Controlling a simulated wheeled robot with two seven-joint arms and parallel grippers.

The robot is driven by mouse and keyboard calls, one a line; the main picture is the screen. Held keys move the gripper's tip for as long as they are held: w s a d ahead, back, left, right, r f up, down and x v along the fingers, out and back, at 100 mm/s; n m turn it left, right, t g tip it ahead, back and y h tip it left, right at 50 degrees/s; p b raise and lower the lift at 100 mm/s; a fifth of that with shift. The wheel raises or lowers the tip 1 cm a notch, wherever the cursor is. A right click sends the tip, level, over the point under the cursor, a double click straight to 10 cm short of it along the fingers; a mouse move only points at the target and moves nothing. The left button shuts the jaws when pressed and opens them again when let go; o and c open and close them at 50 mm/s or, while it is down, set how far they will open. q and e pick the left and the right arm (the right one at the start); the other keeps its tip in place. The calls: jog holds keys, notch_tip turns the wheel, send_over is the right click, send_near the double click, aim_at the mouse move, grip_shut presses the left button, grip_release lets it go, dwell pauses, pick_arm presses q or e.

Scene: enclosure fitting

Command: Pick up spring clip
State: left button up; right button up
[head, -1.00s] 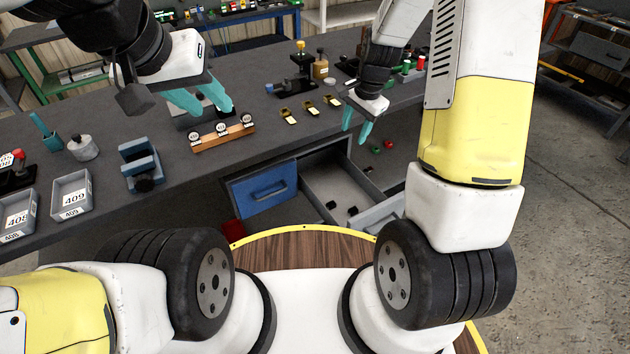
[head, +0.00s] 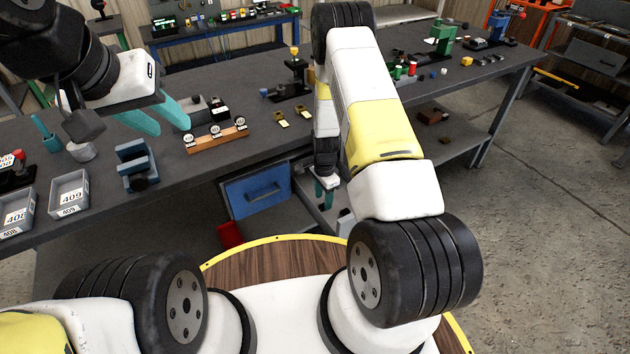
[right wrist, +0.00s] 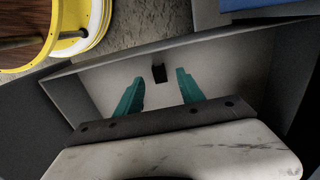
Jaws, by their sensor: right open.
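A small black piece (right wrist: 159,73), probably the spring clip, lies on the pale floor of an open drawer (right wrist: 235,75) in the right wrist view. My right gripper (right wrist: 159,88) is open and empty, with its teal fingers pointing into the drawer. The black piece shows between and just beyond the two fingertips, apart from both. In the head view my right gripper (head: 325,188) is low at the drawer; my arm hides most of the drawer and the piece. My left gripper (head: 170,128) is open and empty above the bench at the left.
A blue-fronted drawer (head: 258,192) is beside the open one. On the bench (head: 225,165) are a wooden block with round dials (head: 216,138), a blue fixture (head: 136,165), grey labelled bins (head: 68,193) and brass-coloured pieces (head: 282,123). The drawer walls surround my right fingers.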

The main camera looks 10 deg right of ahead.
jog(key=shift+d+f, duration=0.1)
jog(key=shift+f, duration=1.3)
grip_shut()
